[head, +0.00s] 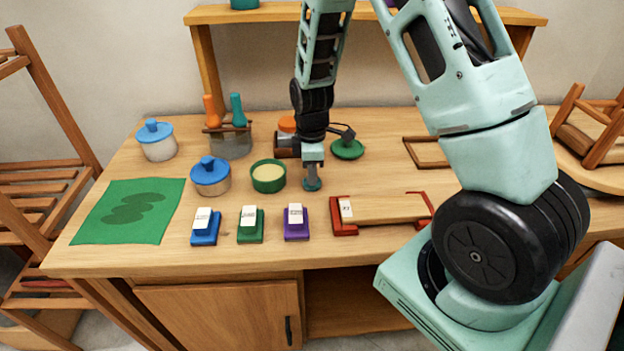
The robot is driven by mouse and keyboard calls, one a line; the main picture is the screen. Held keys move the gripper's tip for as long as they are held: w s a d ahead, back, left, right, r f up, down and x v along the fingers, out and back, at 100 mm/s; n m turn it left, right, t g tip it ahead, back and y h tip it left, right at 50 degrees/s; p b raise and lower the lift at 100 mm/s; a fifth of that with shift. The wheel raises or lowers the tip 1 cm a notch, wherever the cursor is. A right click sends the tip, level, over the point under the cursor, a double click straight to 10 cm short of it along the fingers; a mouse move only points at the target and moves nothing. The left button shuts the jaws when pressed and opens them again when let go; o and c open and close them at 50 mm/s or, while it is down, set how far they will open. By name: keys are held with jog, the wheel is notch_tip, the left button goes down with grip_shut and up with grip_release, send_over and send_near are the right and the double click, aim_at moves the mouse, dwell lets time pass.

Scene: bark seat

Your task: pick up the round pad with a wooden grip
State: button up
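A round green disc (347,150) lies flat on the table, just right of my gripper. It may be the round pad, but I cannot make out a wooden grip; a dark part of my wrist overlaps its top. My gripper (312,180) points down close to the tabletop, left of and nearer than the disc, apart from it in the picture. Its fingers are too small and too much in line to tell whether they are open or shut, or whether anything is between them.
A green bowl (268,178) stands just left of my gripper, a blue-lidded jar (211,176) beyond it. Blue (206,230), green (251,228) and purple (297,226) stamp-like blocks line the front. A red-ended wooden holder (385,211) is at right. An orange-topped jar (287,125) stands behind.

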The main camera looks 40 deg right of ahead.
notch_tip(320, 180, up, 10)
jog(key=shift+b, duration=0.55)
jog(key=o, duration=0.4)
jog(key=c, duration=0.3)
jog(key=shift+w+d+r+p, duration=0.1)
jog(key=shift+p, duration=0.2)
